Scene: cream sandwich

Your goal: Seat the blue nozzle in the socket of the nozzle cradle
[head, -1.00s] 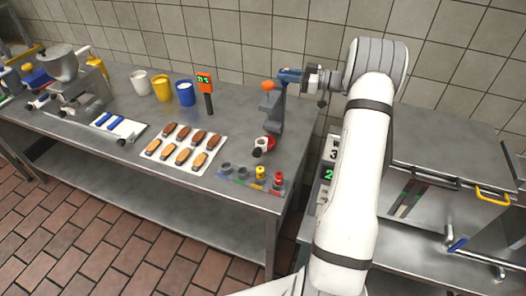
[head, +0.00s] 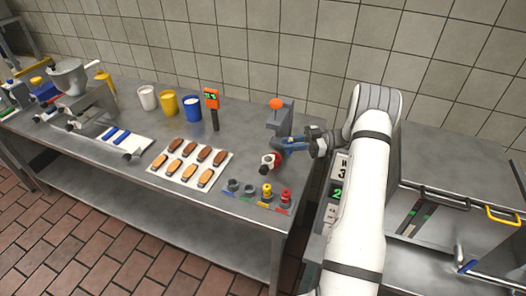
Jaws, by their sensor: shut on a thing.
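My gripper (head: 290,144) is right of centre, low beside the grey stand with the orange knob. It is shut on a small blue thing that appears to be the blue nozzle, but nozzle and fingers are hard to tell apart at this size. The nozzle cradle (head: 258,200) lies at the table's front right edge, below and left of the gripper. Its two left sockets (head: 233,186) look empty. A yellow nozzle (head: 267,191) and a red nozzle (head: 286,198) stand upright in the others. The gripper is apart from the cradle.
The grey stand (head: 279,119) and a red and white round part (head: 270,161) are close to the gripper. A tray of pastries (head: 158,176) lies left of the cradle.

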